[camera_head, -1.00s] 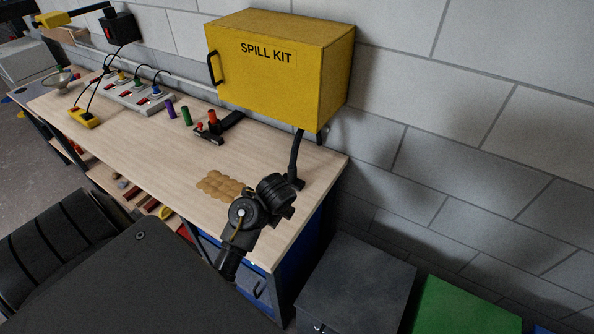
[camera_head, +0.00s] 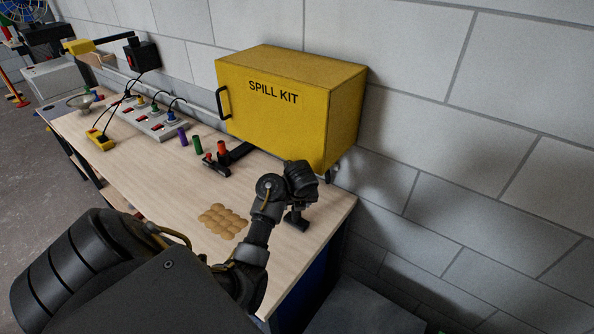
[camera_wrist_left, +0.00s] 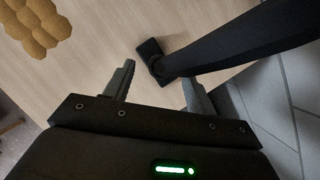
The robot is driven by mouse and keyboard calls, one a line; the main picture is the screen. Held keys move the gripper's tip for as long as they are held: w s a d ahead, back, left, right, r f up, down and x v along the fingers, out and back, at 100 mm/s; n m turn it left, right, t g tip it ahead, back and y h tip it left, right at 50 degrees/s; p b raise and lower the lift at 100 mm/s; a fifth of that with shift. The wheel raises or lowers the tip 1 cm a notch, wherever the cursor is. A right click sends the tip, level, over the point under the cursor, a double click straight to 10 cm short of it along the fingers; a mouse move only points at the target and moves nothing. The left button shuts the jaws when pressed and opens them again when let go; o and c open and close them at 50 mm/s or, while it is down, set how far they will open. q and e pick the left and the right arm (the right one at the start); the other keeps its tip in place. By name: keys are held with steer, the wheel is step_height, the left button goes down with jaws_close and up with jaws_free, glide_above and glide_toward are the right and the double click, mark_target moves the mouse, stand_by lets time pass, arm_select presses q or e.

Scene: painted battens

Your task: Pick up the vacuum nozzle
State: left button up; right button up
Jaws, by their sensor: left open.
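The vacuum nozzle is a black tube with a small flat foot, near the right end of the bench. In the head view only its foot (camera_head: 297,222) shows clearly; my left wrist hides most of the tube. In the left wrist view the nozzle (camera_wrist_left: 225,50) slants in from the upper right, its foot ending just beyond the gap between my fingertips. My left gripper (camera_wrist_left: 158,80) is open and empty, its fingers on either side of the nozzle's lower end but apart from it. In the head view its fingers are hidden. My right gripper is not in view.
A yellow spill kit box (camera_head: 290,105) hangs on the wall just above and behind the nozzle. Tan round pieces (camera_head: 224,220) lie on the bench (camera_head: 165,185) left of my wrist. A black clamp (camera_head: 225,160), coloured cylinders and a power strip (camera_head: 145,120) are farther left.

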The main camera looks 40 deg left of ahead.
mark_target(296, 215)
arm_select(q)
steer(key=shift+a+f, duration=0.1)
steer(key=shift+f, duration=0.3)
steer(key=x, duration=0.5)
steer(key=shift+w, duration=0.1)
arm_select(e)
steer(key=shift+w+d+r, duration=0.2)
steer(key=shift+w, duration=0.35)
arm_select(q)
steer(key=shift+c, duration=1.2)
steer(key=c, duration=0.9)
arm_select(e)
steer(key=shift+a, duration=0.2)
arm_select(q)
steer(key=shift+r, duration=0.1)
